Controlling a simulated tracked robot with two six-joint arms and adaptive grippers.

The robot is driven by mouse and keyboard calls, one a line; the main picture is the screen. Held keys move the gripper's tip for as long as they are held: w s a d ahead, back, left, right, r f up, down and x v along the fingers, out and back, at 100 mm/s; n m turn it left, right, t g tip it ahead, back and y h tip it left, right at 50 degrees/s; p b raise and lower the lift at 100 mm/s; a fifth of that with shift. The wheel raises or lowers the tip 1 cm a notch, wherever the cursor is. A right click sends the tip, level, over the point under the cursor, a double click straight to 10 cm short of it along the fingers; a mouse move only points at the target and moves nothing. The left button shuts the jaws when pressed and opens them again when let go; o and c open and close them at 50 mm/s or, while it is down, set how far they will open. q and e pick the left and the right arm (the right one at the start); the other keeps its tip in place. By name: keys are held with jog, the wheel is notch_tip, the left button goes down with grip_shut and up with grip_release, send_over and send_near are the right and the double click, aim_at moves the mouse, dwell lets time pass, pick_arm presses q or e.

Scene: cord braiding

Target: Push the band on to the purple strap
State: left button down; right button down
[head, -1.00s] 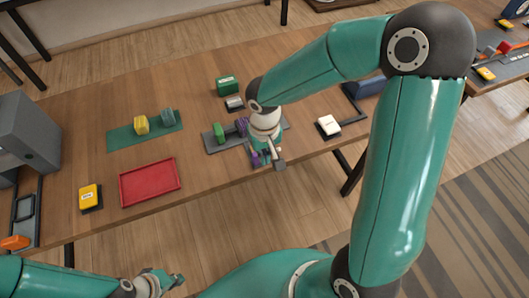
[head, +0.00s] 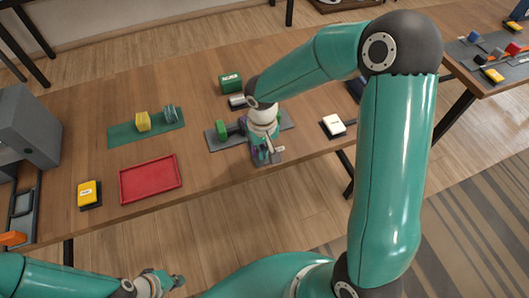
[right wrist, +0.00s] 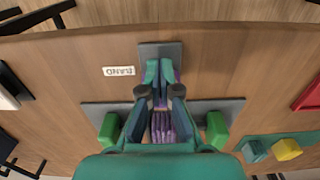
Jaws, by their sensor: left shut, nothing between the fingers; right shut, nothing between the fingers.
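The purple strap (right wrist: 161,128) shows as several cords between my right gripper's fingers, over a grey T-shaped board (right wrist: 98,112). The board also shows in the head view (head: 214,141). My right gripper (right wrist: 159,72) points down at the board's near arm, shut and holding nothing. It also shows in the head view (head: 263,158). A little purple shows beside its fingertips. A small label reading BAND (right wrist: 118,71) lies beside that arm. I cannot make out the band itself; the fingers may hide it. My left gripper (head: 167,281) is shut and empty, low in front of the table.
Green blocks (right wrist: 111,128) and (right wrist: 216,130) stand on the board's two side arms. A red tray (head: 150,180), a yellow box (head: 88,193), a green mat (head: 125,136) with a yellow block, and a white box (head: 333,125) are around. Bare table lies between them.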

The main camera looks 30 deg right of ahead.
jog(key=shift+w+d, duration=0.15)
jog(key=shift+w, duration=0.55)
jog(key=shift+s, duration=0.45)
jog(key=shift+s+b, duration=0.2)
jog(key=shift+b, duration=0.1)
notch_tip(320, 180, up, 7)
jog(key=p, duration=0.4)
dwell(0.4)
